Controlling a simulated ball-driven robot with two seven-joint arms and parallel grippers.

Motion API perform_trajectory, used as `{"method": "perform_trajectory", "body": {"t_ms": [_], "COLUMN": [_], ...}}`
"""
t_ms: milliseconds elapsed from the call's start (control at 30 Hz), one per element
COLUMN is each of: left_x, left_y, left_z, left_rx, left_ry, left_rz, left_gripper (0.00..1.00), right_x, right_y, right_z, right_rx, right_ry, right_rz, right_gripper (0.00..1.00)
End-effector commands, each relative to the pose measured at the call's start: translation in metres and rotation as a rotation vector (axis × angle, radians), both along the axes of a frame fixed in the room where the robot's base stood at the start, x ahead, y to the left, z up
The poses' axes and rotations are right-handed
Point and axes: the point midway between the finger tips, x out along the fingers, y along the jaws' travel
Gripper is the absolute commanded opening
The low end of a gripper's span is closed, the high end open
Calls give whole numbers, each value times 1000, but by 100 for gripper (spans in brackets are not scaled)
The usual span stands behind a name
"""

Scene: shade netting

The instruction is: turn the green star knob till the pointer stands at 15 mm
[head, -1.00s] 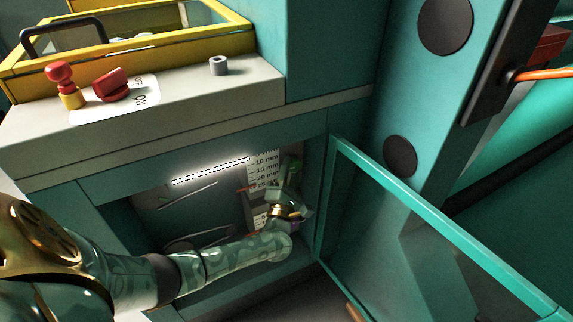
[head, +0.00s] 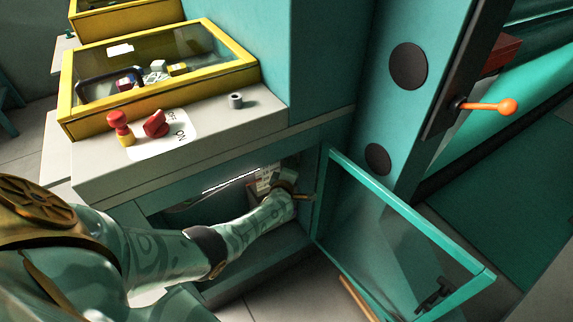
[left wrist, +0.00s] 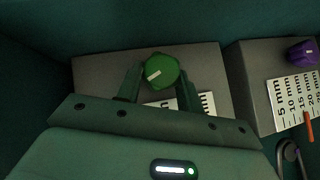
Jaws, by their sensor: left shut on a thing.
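The green star knob (left wrist: 162,68) shows in the left wrist view, on a grey block (left wrist: 95,70), with a white mark towards its lower left. My left gripper (left wrist: 160,80) has one finger on each side of the knob and is shut on it. The white scale (left wrist: 208,103) below the knob is mostly hidden by my gripper, and its pointer cannot be made out. In the head view my left gripper (head: 287,188) reaches into the open compartment and hides the knob. My right gripper is not in view.
A purple knob (left wrist: 302,52) with its own millimetre scale (left wrist: 292,100) and orange pointer (left wrist: 309,124) sits to the right. The glazed door (head: 400,205) stands open right of the compartment. A red switch (head: 155,123) and a red-topped button (head: 120,126) are on the ledge above.

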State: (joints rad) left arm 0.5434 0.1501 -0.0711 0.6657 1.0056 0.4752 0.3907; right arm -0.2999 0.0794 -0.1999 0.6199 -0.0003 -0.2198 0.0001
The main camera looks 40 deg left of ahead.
Motion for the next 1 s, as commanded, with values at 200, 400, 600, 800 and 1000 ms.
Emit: {"method": "perform_trajectory", "body": {"t_ms": [200,400,600,800,1000], "left_x": [1,1,1,0,0], "left_y": [-3,-3,-3,-3,-2], "left_z": [4,2,1,0,0], "left_rx": [50,82,97,101,101], "left_ry": [135,208,241,250,249], "left_rz": [-3,-4,-4,-4,-3], "left_gripper": [14,14,14,14,14], "right_x": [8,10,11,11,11], "right_y": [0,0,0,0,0], "right_z": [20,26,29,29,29], "right_rx": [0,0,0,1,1], "right_ry": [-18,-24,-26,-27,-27], "right_rz": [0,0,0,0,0], "right_gripper": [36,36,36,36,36]}}
